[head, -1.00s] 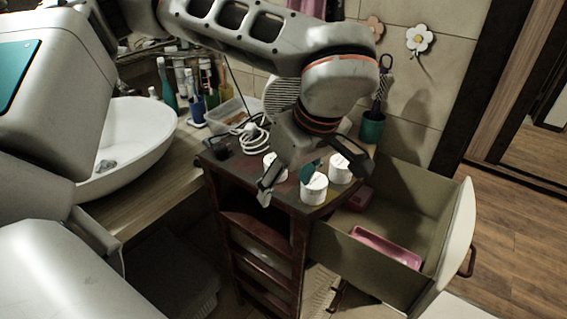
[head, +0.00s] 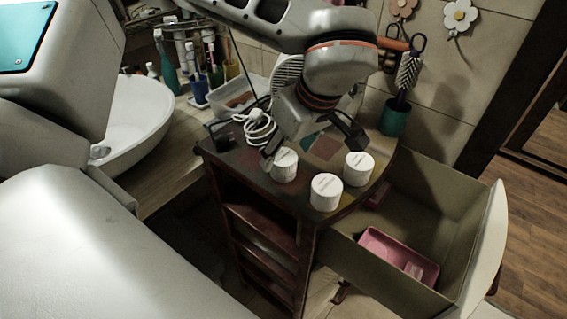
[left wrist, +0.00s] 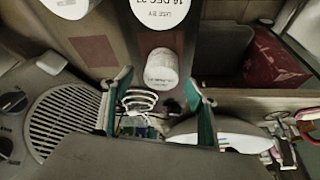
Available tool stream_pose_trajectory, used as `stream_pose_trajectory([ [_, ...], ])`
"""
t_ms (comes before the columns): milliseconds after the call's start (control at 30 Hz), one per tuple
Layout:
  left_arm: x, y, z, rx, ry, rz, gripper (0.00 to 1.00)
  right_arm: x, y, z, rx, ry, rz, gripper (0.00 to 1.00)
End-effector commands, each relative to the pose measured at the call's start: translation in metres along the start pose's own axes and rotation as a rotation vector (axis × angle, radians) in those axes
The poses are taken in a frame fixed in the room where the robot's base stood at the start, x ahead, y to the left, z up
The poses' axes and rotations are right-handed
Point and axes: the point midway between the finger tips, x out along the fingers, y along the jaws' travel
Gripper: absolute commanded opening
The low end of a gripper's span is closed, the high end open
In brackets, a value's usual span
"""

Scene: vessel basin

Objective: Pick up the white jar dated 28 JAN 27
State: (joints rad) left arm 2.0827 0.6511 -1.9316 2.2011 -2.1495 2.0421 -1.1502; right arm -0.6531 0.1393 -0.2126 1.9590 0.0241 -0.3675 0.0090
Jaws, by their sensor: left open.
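Three white jars stand upright on a dark wooden cabinet top: a left one (head: 285,166), a front one (head: 326,194) and a right one (head: 359,170). My left gripper (head: 312,143) is open and empty, with one finger close to the left jar. In the left wrist view, one jar (left wrist: 161,70) shows between and just beyond the open fingertips (left wrist: 160,86); its lid writing is too small to read. A nearer jar (left wrist: 165,12) at the top edge reads USE BY 16 DEC 27, upside down. A third jar (left wrist: 68,7) is cut off at top left. My right gripper is out of view.
An open drawer (head: 467,240) with a pink tray (head: 399,253) juts out at the right. A green cup with a brush (head: 394,118), a white cable (head: 258,130) and a clear box (head: 240,98) stand around the cabinet top. A white basin (head: 135,130) is at left.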

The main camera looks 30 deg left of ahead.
Motion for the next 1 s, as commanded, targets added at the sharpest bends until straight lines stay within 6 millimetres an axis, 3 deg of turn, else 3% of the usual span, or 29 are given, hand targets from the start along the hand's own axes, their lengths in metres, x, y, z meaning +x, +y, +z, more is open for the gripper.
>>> stream_pose_trajectory([
  [233, 0.035, -0.003, 0.001, 0.001, -0.001, -0.003, 0.58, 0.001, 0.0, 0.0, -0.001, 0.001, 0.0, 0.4],
  [533, 0.04, -0.003, 0.0, 0.001, -0.001, -0.001, 0.58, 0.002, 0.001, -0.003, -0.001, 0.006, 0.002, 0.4],
  [567, 0.04, -0.003, 0.0, 0.001, -0.001, -0.001, 0.56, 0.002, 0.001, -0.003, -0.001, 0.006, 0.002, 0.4],
  [700, 0.04, -0.003, 0.0, 0.001, -0.001, -0.001, 0.19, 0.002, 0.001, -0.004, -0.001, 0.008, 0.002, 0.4],
  [733, 0.04, -0.003, 0.0, 0.001, -0.001, -0.001, 0.16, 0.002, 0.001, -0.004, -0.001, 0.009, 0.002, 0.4],
  [1000, 0.04, -0.002, 0.0, 0.0, -0.001, 0.0, 0.16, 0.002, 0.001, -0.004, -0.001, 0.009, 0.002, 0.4],
])
